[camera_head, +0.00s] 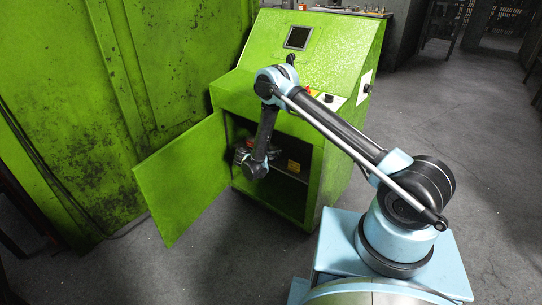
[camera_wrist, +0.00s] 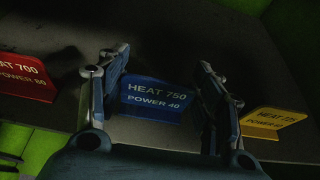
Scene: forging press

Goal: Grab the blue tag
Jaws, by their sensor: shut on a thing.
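The blue tag (camera_wrist: 157,97) reads "HEAT 750 POWER 40" and stands on a dark shelf in the wrist view. My gripper (camera_wrist: 165,62) has one finger at each side of it and is shut on the tag. In the head view my gripper (camera_head: 243,151) reaches into the open green cabinet, and I cannot make out the blue tag there.
A red tag (camera_wrist: 25,77) stands to the left and a yellow tag (camera_wrist: 272,120) to the right on the same shelf (camera_wrist: 60,118). The green cabinet door (camera_head: 185,180) hangs open at the left. The control panel (camera_head: 310,55) is above. The floor at right is clear.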

